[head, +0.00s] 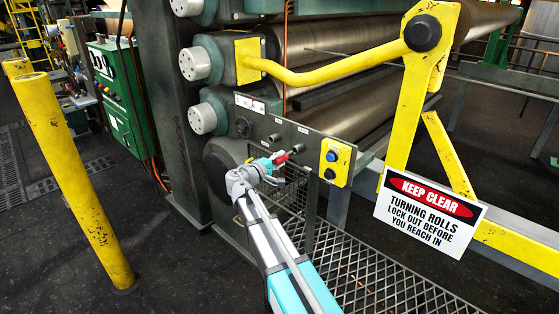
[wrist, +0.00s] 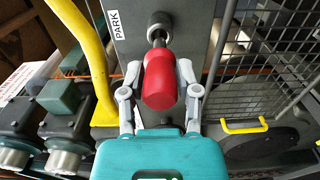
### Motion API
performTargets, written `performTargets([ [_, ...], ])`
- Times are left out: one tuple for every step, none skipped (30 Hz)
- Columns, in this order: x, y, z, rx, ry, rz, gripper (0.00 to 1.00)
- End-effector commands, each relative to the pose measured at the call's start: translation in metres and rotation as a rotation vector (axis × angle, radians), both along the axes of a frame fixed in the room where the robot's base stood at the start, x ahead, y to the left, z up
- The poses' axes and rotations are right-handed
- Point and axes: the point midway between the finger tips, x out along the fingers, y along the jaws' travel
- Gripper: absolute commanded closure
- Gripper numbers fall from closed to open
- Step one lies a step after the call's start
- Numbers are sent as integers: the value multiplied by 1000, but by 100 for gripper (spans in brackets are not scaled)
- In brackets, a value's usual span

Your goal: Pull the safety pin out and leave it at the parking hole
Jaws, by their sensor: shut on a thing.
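The safety pin has a red handle (wrist: 162,82), which also shows in the head view (head: 281,157), and a short steel shaft (wrist: 158,40). My gripper (wrist: 160,78) is shut on the red handle, one grey finger on each side. In the head view my gripper (head: 272,164) is in front of the grey panel (head: 312,143). The shaft points at a dark-ringed socket (wrist: 160,22) and seems to meet it; how deep it sits is hidden. A white PARK label (wrist: 117,31) is on the panel left of this socket in the wrist view.
A yellow box with a blue button (head: 335,161) is at the panel's right end. A yellow guard arm (head: 340,68) crosses above. A mesh guard (head: 294,196) lies below the panel. A keep-clear sign (head: 430,213) hangs right. A yellow post (head: 75,180) stands left.

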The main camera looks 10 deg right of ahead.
Motion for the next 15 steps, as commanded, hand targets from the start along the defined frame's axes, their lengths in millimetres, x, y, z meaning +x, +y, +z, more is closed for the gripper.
performTargets([
  [0, 0, 0, 0, 0, 0, 100],
  [0, 0, 0, 0, 0, 1, 100],
  [0, 1, 0, 0, 0, 1, 100],
  [0, 1, 0, 0, 0, 1, 100],
  [0, 1, 0, 0, 0, 1, 100],
  [0, 1, 0, 0, 0, 1, 100],
  [0, 1, 0, 0, 0, 1, 100],
  [0, 1, 0, 0, 0, 1, 100],
  [0, 1, 0, 0, 0, 1, 100],
  [0, 0, 0, 0, 0, 1, 100],
  [1, 0, 0, 0, 0, 1, 100],
  [1, 0, 0, 0, 0, 1, 100],
  [1, -1, 0, 0, 0, 1, 100],
  [1, -1, 0, 0, 0, 1, 100],
  [2, -1, 0, 0, 0, 1, 100],
])
